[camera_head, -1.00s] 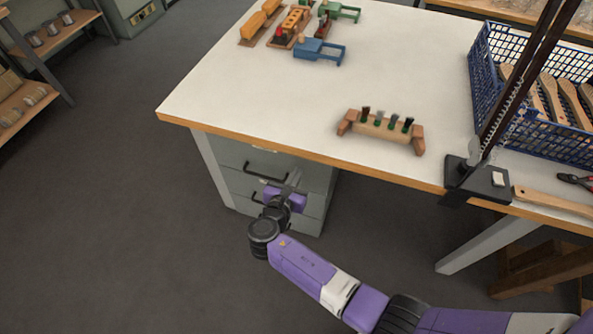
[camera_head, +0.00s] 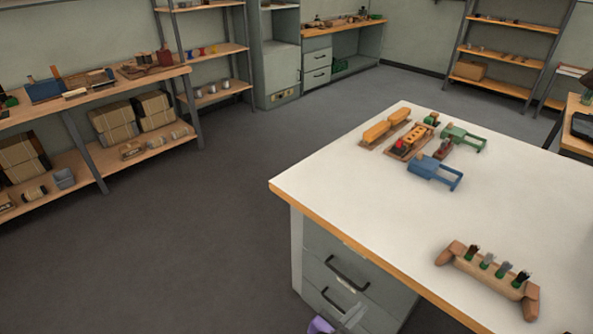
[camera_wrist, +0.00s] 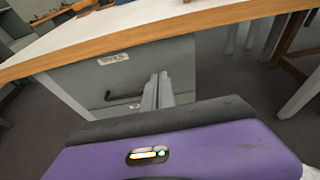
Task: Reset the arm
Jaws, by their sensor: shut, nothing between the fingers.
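My gripper shows in the wrist view (camera_wrist: 157,90), its two grey fingers together with nothing between them. It is in front of the grey drawer unit (camera_wrist: 128,75), below the table's wooden edge. In the head view only the gripper's end (camera_head: 347,318) shows at the bottom edge, by the drawers; the rest of my arm is out of that picture. The white-topped table (camera_head: 380,215) fills the right side of the head view. A wooden block holder (camera_head: 487,275) with several dark and grey bristle tufts in green bases stands on it at the lower right.
Blue (camera_head: 434,172) and green (camera_head: 463,138) frame-like tools and a wooden tray (camera_head: 410,140) sit at the table's back. Shelves with boxes (camera_head: 115,120) stand at the left. The floor (camera_head: 210,230) between shelves and table is clear.

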